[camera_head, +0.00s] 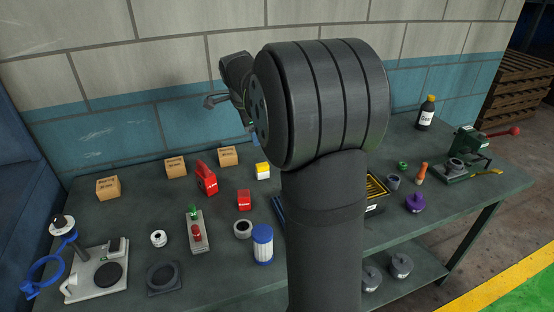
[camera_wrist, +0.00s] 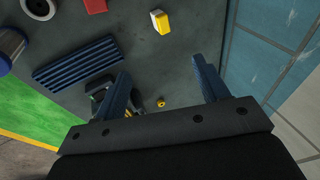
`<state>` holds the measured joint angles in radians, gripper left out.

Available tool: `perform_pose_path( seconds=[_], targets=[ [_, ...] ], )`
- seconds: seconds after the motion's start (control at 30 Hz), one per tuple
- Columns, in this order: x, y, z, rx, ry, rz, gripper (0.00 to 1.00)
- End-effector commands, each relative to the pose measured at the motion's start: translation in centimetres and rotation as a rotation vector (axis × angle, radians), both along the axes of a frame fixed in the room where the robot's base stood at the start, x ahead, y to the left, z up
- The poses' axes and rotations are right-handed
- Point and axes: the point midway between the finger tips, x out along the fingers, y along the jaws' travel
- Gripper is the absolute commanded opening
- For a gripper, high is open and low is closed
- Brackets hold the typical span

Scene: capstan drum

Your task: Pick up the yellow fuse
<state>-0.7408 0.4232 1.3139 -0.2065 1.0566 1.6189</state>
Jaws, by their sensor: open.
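A small yellow and white block (camera_head: 262,170) stands on the dark table, left of my arm in the head view. It also shows at the top of the wrist view (camera_wrist: 160,21), beyond my fingertips. A tiny yellow ring-shaped thing (camera_wrist: 161,103) shows lower, between my fingers in the wrist view. I cannot tell for sure which of these is the yellow fuse. My gripper (camera_wrist: 160,72) is open, with its blue fingers wide apart and nothing held. My arm hides the middle of the table in the head view.
A small red block (camera_head: 244,199) and a larger red thing (camera_head: 206,178) stand near the yellow and white block. Several cardboard boxes (camera_head: 176,167) line the wall side. A blue ribbed piece (camera_wrist: 75,61) lies left of the fingers. A black bottle (camera_head: 426,113) stands at the back right.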

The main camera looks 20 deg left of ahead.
Motion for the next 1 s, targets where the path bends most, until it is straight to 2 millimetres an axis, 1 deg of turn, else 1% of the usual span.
perform_pose_path(
  seconds=[0.07,0.17,0.27,0.5,0.8,0.9,1.0],
  targets=[
    [0.3,0.1,-0.2,-0.017,0.005,0.036,0.67],
    [1.1,0.3,-0.6,-0.064,0.015,0.139,0.67],
    [2.3,0.7,-1.1,-0.125,0.031,0.295,0.67],
    [5.0,1.4,-2.7,-0.258,0.071,0.722,0.67],
    [8.0,2.1,-4.8,-0.356,0.093,1.262,0.67],
    [8.7,2.2,-5.3,-0.372,0.092,1.398,0.67],
    [9.1,2.3,-5.7,-0.380,0.087,1.491,0.67]
  ],
)
